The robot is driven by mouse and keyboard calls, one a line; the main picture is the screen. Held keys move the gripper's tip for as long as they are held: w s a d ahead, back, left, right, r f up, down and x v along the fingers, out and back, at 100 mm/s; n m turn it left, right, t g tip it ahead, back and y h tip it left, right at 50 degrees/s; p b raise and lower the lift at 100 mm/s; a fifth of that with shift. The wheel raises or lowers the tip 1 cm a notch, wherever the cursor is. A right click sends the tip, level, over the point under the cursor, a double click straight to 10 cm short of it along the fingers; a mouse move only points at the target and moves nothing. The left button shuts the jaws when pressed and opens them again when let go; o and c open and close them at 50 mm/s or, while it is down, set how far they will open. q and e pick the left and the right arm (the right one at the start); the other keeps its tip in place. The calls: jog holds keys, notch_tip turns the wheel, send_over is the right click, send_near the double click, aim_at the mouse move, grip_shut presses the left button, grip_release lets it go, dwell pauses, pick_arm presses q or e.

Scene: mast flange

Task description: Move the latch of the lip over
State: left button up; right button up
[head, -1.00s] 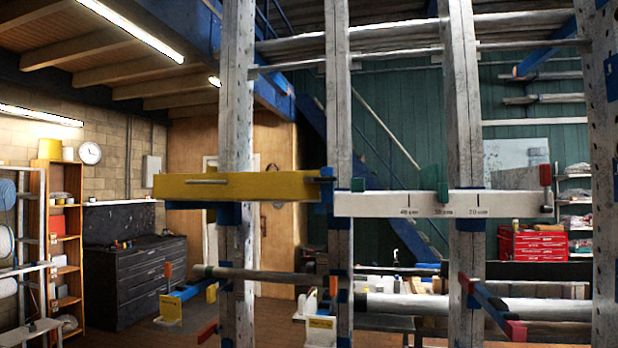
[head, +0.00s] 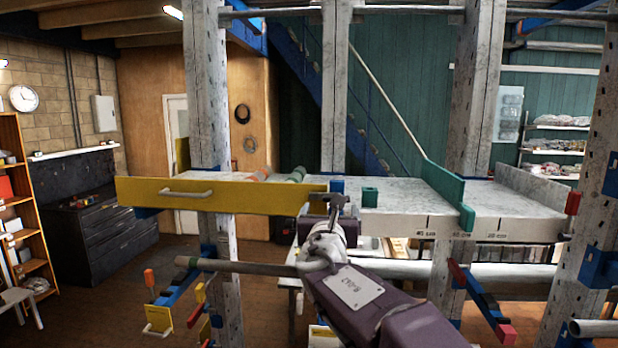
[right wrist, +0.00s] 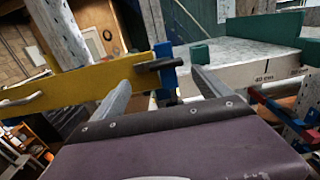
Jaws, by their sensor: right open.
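The yellow lip (head: 218,194), a board with a pale bar handle, spans the left of the shelf front; it also shows in the right wrist view (right wrist: 85,90). Its latch (right wrist: 160,65) is a dark bar lying across the lip's right end, against a blue block (right wrist: 166,76). In the head view my right gripper (head: 325,200) is in front of that end and hides most of the latch. In the right wrist view its two grey fingers are apart, one to each side of the latch, with nothing held. My left gripper is not in view.
A white shelf (head: 400,200) with a green divider (head: 447,195) and a small green block (head: 370,196) lies right of the lip. A horizontal pipe (head: 235,266) and blue brackets (head: 490,300) are below the shelf.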

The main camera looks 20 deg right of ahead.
aim_at(329, 198)
jog(key=s+d+p+x, duration=0.1)
jog(key=p+x, duration=0.2)
jog(key=x, duration=0.5)
jog(key=shift+w+d+p, duration=0.2)
jog(key=shift+d+p, duration=0.1)
jog(key=shift+d, duration=0.1)
jog(key=shift+a, duration=0.1)
jog(key=shift+c, duration=0.6)
jog(key=shift+w+a, duration=0.15)
jog(key=shift+w, duration=0.05)
jog(key=c, duration=1)
grip_shut()
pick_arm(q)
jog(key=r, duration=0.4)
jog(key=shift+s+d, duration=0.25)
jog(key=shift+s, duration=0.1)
